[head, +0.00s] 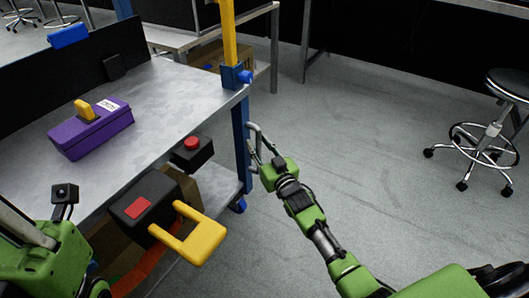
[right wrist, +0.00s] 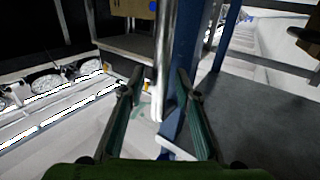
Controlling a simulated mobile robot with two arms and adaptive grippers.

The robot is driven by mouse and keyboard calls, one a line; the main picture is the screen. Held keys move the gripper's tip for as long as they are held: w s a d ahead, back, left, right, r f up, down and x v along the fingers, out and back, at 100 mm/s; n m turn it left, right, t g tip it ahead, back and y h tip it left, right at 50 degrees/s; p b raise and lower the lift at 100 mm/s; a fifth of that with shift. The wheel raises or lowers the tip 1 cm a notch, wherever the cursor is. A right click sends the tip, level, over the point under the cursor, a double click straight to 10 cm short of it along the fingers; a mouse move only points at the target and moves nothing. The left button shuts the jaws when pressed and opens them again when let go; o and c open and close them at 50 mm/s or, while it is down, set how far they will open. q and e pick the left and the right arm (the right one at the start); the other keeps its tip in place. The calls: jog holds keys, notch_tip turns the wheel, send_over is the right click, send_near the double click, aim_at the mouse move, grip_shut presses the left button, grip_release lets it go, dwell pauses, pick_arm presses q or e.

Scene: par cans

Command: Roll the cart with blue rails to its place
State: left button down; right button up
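The cart with blue rails has a grey metal top (head: 175,88) at the left of the head view. Its near right corner post (head: 241,140) is blue, with a yellow section above. My right gripper (head: 259,152) is at that post, by a grey tubular handle. In the right wrist view, its two fingers (right wrist: 158,88) are apart, with the silver handle bar (right wrist: 163,60) between them and the blue post (right wrist: 184,60) just behind. Contact with the bar cannot be told. My left arm is at the lower left; its gripper (head: 85,285) is mostly hidden, fingers unclear.
A purple box (head: 92,130) lies on the cart top. A black box with a red button (head: 192,151) and a black unit with a yellow fork (head: 200,240) are at its near side. A stool (head: 490,130) stands right. The floor (head: 390,130) between is clear.

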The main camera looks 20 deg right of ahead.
jog(key=s, duration=1.1)
jog(key=shift+s+d, duration=0.4)
jog(key=shift+d, duration=0.05)
